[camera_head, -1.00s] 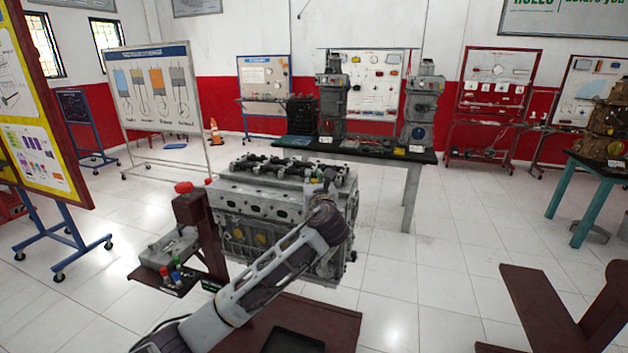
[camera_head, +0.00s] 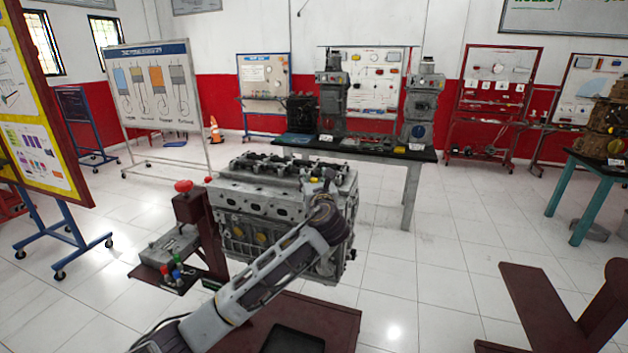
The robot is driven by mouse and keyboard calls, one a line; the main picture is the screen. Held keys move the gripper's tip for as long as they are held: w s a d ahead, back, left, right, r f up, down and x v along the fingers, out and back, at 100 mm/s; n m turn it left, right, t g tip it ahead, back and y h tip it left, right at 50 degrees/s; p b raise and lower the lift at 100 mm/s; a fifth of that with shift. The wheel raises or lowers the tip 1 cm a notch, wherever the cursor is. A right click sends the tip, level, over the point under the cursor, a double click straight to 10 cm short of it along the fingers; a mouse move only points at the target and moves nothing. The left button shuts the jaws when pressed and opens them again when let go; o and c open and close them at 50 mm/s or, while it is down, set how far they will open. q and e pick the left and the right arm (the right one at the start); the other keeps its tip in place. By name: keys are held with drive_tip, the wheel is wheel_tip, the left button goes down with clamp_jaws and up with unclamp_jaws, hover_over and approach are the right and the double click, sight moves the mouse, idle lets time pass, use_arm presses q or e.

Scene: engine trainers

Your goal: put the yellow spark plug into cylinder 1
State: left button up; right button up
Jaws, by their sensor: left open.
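The engine block (camera_head: 268,208) stands in front of me, with its top face and cylinder openings turned partly toward me. My left arm reaches in from the bottom left. My left gripper (camera_head: 318,184) is at the right end of the engine's top, small and partly hidden by my wrist; it is open. A small tray (camera_head: 150,277) left of the engine holds small red, blue and green-topped pieces (camera_head: 173,270). I cannot clearly make out the yellow spark plug or tell which opening is cylinder 1. My right gripper is not in view.
A dark red post with a red knob (camera_head: 184,186) stands between tray and engine. A grey box (camera_head: 170,245) sits on the tray. Behind is a black-topped table (camera_head: 380,152) with engine parts. A dark red frame (camera_head: 545,305) stands at lower right. Floor right of the engine is clear.

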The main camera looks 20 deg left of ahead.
use_arm(q)
drive_tip(key=v, duration=1.1)
drive_tip(key=shift+s, duration=0.35)
drive_tip(key=shift+d, duration=0.15)
